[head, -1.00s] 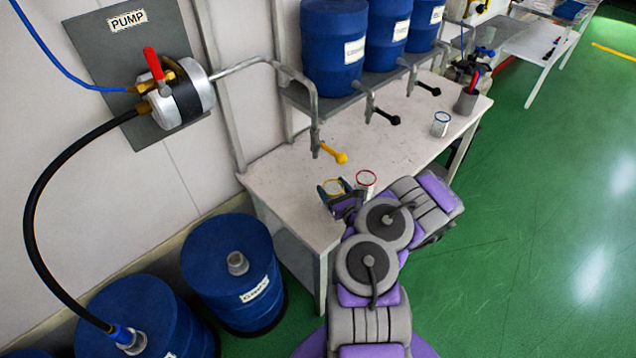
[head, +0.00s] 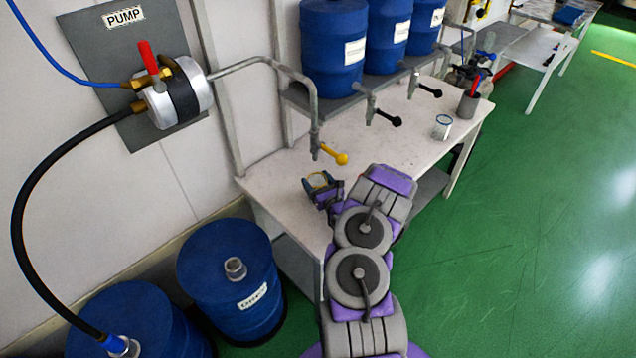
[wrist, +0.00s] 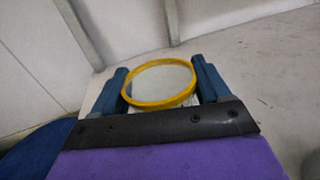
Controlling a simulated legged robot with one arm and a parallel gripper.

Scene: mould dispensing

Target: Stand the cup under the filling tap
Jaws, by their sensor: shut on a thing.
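The yellow-rimmed cup (head: 318,179) is between the fingers of my gripper (head: 316,186), over the left end of the white bench. In the wrist view the cup (wrist: 160,103) shows its round yellow rim and pale inside, with one blue finger of my gripper (wrist: 163,84) on each side. The gripper is shut on it. The filling tap (head: 315,142), with a yellow handle (head: 341,158), hangs from the pump pipe. In the head view its outlet is just above the cup. I cannot tell whether the cup's base touches the bench.
The white bench (head: 285,170) has bare room around the cup. Black-handled taps (head: 390,118) come from blue drums (head: 335,45) on a shelf. A blue-rimmed cup (head: 442,127) and a grey pot (head: 467,104) stand further right. The pump (head: 178,92) is on the wall.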

